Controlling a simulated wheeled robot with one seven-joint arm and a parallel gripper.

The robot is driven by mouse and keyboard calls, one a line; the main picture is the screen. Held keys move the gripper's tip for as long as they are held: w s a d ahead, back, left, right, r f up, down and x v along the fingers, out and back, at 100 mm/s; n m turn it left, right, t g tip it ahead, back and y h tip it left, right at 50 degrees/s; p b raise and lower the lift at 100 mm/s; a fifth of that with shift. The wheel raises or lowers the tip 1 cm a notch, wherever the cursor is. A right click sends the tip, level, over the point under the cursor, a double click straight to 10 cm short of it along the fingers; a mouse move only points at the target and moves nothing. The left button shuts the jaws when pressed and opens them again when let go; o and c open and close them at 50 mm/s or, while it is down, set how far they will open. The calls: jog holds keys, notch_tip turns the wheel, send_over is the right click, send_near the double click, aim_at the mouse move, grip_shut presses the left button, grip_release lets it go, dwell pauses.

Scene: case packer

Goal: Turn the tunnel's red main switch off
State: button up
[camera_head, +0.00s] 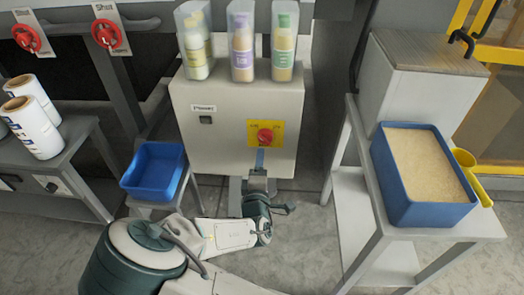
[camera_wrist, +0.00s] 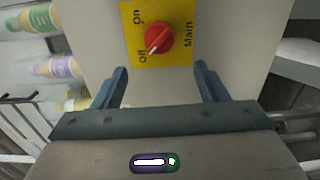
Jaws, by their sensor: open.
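The red main switch (camera_head: 265,136) is a round knob on a yellow plate (camera_head: 252,128) on the front of a light grey cabinet (camera_head: 215,150). In the wrist view the red knob (camera_wrist: 158,36) sits between the printed words On and Off, with Main on the other side. Its white pointer mark points toward the word Off. My gripper (camera_head: 260,156) is just below the switch in the head view. In the wrist view my gripper (camera_wrist: 163,80) is open and empty, its two blue fingers apart from the knob and the yellow plate.
Several bottles in clear holders (camera_head: 242,45) stand on top of the cabinet. A blue bin (camera_head: 152,172) is at lower left. A blue tray of granules (camera_head: 425,210) with a yellow scoop (camera_head: 470,175) is at right. Two red handwheels (camera_head: 107,34) are at upper left.

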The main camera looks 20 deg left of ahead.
jog(key=v, duration=0.3)
jog(key=shift+s+d, duration=0.15)
jog(key=shift+s, duration=0.25)
jog(key=w+d+r+m+g+h+p, duration=0.25)
jog(key=d+m+g+p, duration=0.35)
jog(key=d+m+g, duration=0.5)
jog(key=s+d+r+m+g+p, duration=0.1)
jog(key=s+d+r+m+p, duration=0.1)
jog(key=s+d+r, duration=0.3)
jog(key=s+d+r+m+g+h+p, duration=0.1)
jog(key=s+d+r+m+p, duration=0.2)
jog(key=d+r, duration=0.5)
jog(key=s+d+r+m+g+p, duration=0.1)
jog(key=s+d+r+m+p, duration=0.2)
jog(key=r, duration=1)
jog(key=s+d+m, duration=0.2)
jog(key=s+d, duration=0.2)
jog(key=shift+s+d+r+g, duration=0.3)
jog(key=shift+d+g, duration=0.05)
jog(key=shift+g, duration=0.05)
